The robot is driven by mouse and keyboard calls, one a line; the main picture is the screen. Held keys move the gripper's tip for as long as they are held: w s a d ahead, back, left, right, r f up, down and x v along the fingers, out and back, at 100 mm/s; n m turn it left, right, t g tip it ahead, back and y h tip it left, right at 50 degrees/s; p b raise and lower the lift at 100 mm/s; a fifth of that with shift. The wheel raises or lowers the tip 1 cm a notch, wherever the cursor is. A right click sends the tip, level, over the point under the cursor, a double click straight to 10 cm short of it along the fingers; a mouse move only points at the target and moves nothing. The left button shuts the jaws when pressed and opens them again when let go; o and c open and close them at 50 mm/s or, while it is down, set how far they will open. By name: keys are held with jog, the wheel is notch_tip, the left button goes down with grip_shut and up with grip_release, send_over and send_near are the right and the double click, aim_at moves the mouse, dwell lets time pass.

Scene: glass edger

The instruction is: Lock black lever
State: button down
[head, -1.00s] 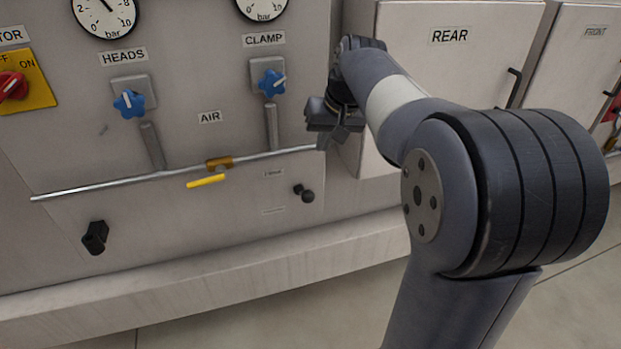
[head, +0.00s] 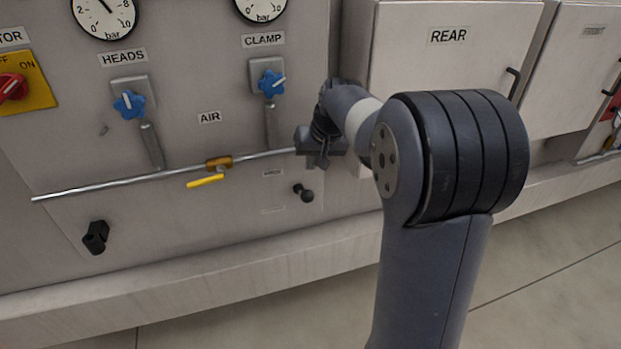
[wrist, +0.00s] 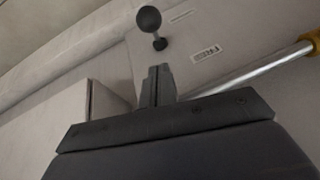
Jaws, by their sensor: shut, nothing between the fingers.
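A small black lever with a ball end (head: 307,196) sits on the lower machine panel, below the right end of the air pipe. Its ball points down and to the right of its pivot, between two small labels too blurred to read. In the wrist view the black lever (wrist: 150,20) shows beyond the fingertips, with its ball above the short dark pivot. My gripper (head: 323,162) is above and slightly right of the lever in the head view, apart from it. In the wrist view my gripper (wrist: 158,72) has its fingers together and empty.
A metal air pipe (head: 110,184) with a yellow valve handle (head: 205,181) runs just above the lever. The REAR cabinet (head: 425,75) juts out to the right of my gripper. A black knob (head: 96,237) is at lower left. Blue CLAMP knob (head: 271,83) is above.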

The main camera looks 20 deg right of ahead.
aim_at(311, 194)
jog(key=shift+s+a+f, duration=0.15)
jog(key=shift+s+f, duration=0.05)
jog(key=shift+f, duration=0.55)
jog(key=shift+s+a+f, duration=0.1)
jog(key=shift+s+f, duration=0.15)
jog(key=shift+f, duration=0.55)
jog(key=shift+s+a+f, duration=0.15)
jog(key=shift+s+f, duration=0.05)
jog(key=shift+f, duration=0.55)
jog(key=shift+s+f+b, duration=0.25)
jog(key=shift+b, duration=0.65)
jog(key=shift+s+f+t+b, duration=0.1)
jog(key=shift+t+b, duration=0.2)
jog(key=shift+b, duration=0.05)
jog(key=s+f+t+b, duration=0.1)
jog(key=b, duration=0.5)
jog(key=shift+f+t, duration=0.3)
jog(key=shift+f, duration=0.1)
notch_tip(311, 194, down, 11)
jog(key=s+t+y+b, duration=0.1)
jog(key=s+t+b, duration=0.2)
jog(key=b, duration=2.8)
jog(key=shift+n+t+b, duration=0.3)
jog(key=shift+t+b, duration=0.05)
jog(key=shift+t, duration=1.35)
jog(key=shift+d, duration=0.1)
